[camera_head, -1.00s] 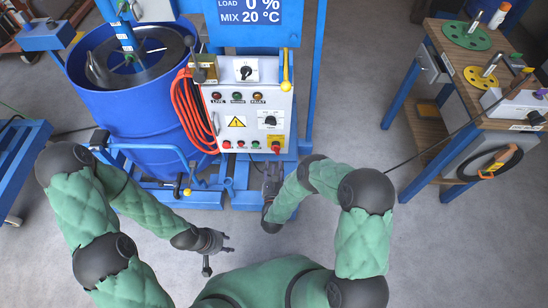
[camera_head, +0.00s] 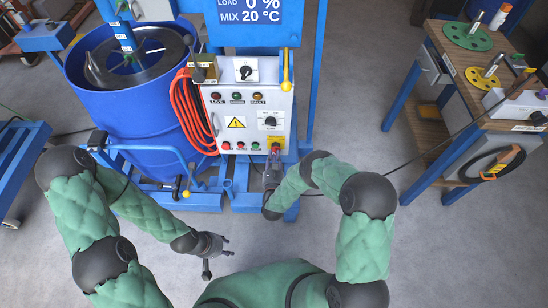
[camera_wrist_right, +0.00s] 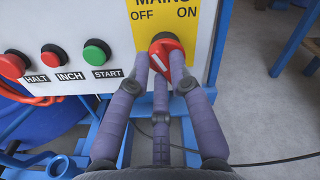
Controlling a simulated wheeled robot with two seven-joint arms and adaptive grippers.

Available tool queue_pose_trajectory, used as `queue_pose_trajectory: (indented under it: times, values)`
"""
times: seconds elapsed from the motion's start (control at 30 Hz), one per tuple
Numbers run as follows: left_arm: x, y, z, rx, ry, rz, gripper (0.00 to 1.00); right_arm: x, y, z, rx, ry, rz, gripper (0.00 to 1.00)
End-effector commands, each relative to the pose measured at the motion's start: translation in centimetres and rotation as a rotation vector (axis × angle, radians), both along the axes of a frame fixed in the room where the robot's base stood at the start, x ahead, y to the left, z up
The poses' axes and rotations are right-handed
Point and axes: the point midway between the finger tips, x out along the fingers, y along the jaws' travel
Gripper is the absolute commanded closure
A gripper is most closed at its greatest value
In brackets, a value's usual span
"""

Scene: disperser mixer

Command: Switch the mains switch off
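The mains switch (camera_wrist_right: 167,52) is a red rotary knob with a white mark on a yellow plate (camera_wrist_right: 186,15) labelled MAINS, OFF and ON. The mark appears slanted; I cannot tell its setting surely. In the head view the switch (camera_head: 276,148) sits at the control box's lower right, partly covered by my right gripper (camera_head: 273,160). In the wrist view my right gripper (camera_wrist_right: 161,62) points at the knob, its fingers apart in front of and around its lower part. I cannot tell whether they touch it. My left gripper (camera_head: 227,246) is open and empty over the floor.
HALT (camera_wrist_right: 11,65), INCH (camera_wrist_right: 53,58) and START (camera_wrist_right: 97,52) buttons lie left of the switch. An orange cable (camera_head: 192,115) hangs on the box's left side, beside a blue drum (camera_head: 120,110). A wooden workbench (camera_head: 470,70) stands at right.

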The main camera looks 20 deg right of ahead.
Motion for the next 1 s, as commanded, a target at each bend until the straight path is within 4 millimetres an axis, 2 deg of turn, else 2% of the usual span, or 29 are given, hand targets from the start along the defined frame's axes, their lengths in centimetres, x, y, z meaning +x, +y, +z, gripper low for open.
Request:
queue_pose_trajectory:
  times: [0.2, 0.6, 0.93, 0.97, 1.0]
  values:
    - [0.0, 0.0, -0.2, 0.000, 0.000, 0.000, 0.60, 0.0, 0.0, -0.1, -0.027, 0.008, 0.000, 1.00]
    - [0.0, 0.0, -1.2, 0.000, 0.000, 0.000, 0.60, 0.0, 0.1, -0.3, -0.281, 0.082, 0.000, 1.00]
    - [0.0, 0.0, -1.2, 0.000, 0.000, 0.000, 0.60, 0.0, 0.1, -0.3, -0.298, 0.087, 0.001, 1.00]
    - [0.0, 0.0, -1.2, 0.000, 0.000, 0.000, 0.60, 0.0, 0.1, -0.3, -0.297, 0.088, 0.001, 0.76]
    - [0.0, 0.0, -1.2, 0.000, 0.000, 0.000, 0.60, 0.0, 0.1, -0.3, -0.297, 0.088, 0.001, 0.65]
